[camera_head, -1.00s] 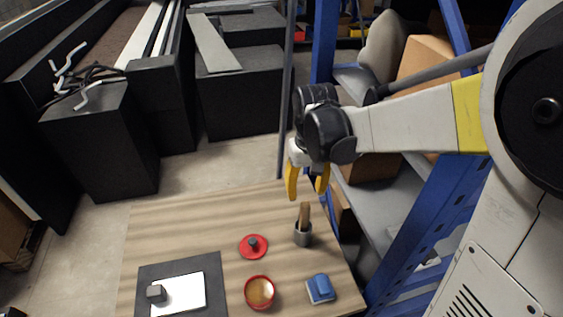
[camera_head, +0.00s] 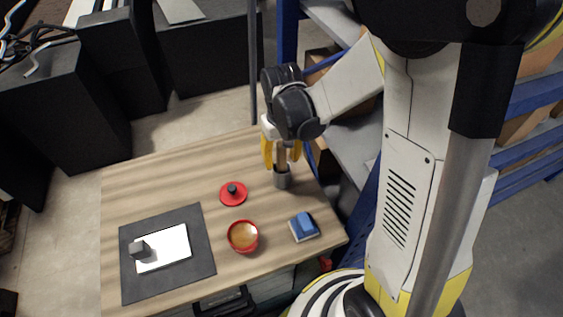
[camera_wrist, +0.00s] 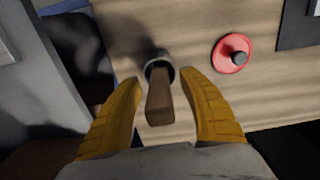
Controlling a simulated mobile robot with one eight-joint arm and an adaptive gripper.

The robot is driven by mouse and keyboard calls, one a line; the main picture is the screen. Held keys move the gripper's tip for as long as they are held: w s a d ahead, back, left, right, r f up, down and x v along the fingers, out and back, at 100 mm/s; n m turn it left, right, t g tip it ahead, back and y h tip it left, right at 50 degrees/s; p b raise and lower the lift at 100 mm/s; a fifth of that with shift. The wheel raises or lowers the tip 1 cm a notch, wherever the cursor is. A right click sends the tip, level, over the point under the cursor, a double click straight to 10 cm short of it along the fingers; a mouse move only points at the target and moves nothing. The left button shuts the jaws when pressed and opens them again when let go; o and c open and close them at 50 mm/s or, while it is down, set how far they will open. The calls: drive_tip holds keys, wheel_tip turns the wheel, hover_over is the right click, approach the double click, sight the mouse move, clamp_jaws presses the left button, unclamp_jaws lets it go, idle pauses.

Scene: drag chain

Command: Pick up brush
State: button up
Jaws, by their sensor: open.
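The brush shows as a brown wooden handle (camera_wrist: 160,103) standing up out of a small grey cup (camera_wrist: 157,64) in the wrist view. Its lower end is hidden inside the cup. In the head view the cup (camera_head: 282,179) stands near the table's right back edge, and the handle (camera_head: 282,156) rises from it. My gripper (camera_head: 282,163) is above the cup, with its yellow fingers on either side of the handle. In the wrist view my gripper (camera_wrist: 165,100) is open, with visible gaps between the handle and both fingers.
A red lid (camera_head: 233,193) with a dark knob, a red bowl (camera_head: 243,237) and a blue block-like item (camera_head: 304,227) are on the wooden table (camera_head: 150,185). A dark mat (camera_head: 203,264) with white paper is at left. Blue shelving (camera_head: 289,40) stands behind and right.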

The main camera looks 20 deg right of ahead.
clamp_jaws()
wheel_tip(320, 180, up, 10)
drive_tip(key=p, duration=0.3)
idle(0.3)
